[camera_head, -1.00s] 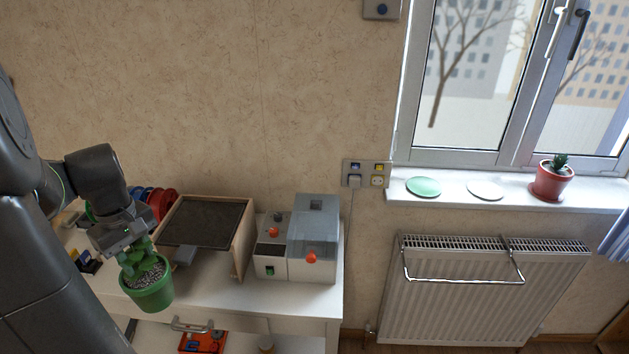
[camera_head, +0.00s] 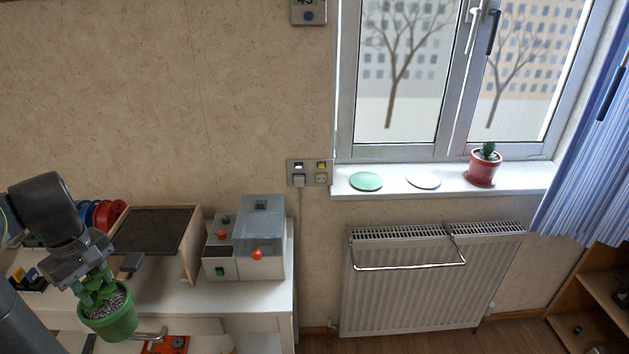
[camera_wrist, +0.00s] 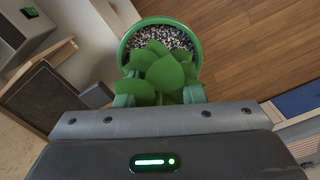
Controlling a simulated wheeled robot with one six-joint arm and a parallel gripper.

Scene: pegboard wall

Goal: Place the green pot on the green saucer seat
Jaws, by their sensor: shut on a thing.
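The green pot (camera_head: 108,322) holds a leafy green plant in speckled gravel. My gripper (camera_head: 88,283) is shut on the plant or pot's near side and holds it in front of the white bench at the lower left. In the wrist view the green pot (camera_wrist: 193,36) hangs past my gripper (camera_wrist: 158,97), with leaves between the fingers; the exact grip spot is hidden by the leaves. The green saucer seat (camera_head: 366,181) is a flat green disc at the left of the windowsill, empty and well to the right of my gripper.
The windowsill (camera_head: 445,190) also bears an empty white disc (camera_head: 423,181) and a red pot (camera_head: 485,167) with a plant. A radiator (camera_head: 430,285) with a rail is below. A grey-and-white machine (camera_head: 245,240) and an open box (camera_head: 160,235) stand on the bench.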

